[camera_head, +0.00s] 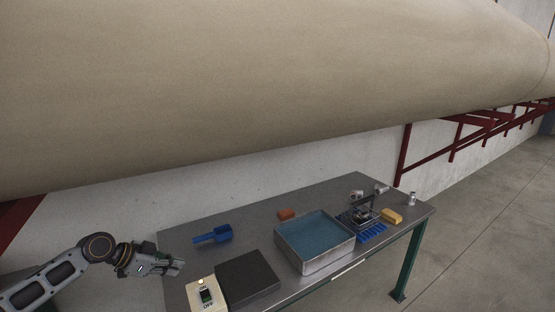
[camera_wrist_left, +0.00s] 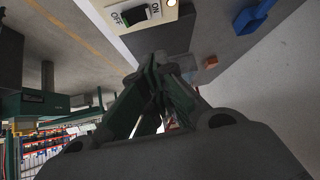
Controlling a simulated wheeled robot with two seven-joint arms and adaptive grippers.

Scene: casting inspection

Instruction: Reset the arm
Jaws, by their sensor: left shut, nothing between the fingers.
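My left gripper (camera_head: 172,266) comes in from the left of the head view, at the left edge of the grey table (camera_head: 335,200). Its fingers are shut and hold nothing. In the left wrist view the gripper (camera_wrist_left: 158,65) shows with its dark fingers together, pointing toward the switch box and the table. The cream switch box (camera_head: 205,295), marked ON and OFF, stands on the table just right of and in front of the gripper; it also shows in the left wrist view (camera_wrist_left: 165,14). The right gripper is in neither view.
On the table are a black plate (camera_head: 247,277), a blue scoop (camera_head: 213,235), a metal tray with a blue inside (camera_head: 314,259), an orange block (camera_head: 286,214), a yellow block (camera_head: 391,215) and a small fixture by a blue rack (camera_head: 372,233). A large beige cylinder (camera_head: 270,80) spans above.

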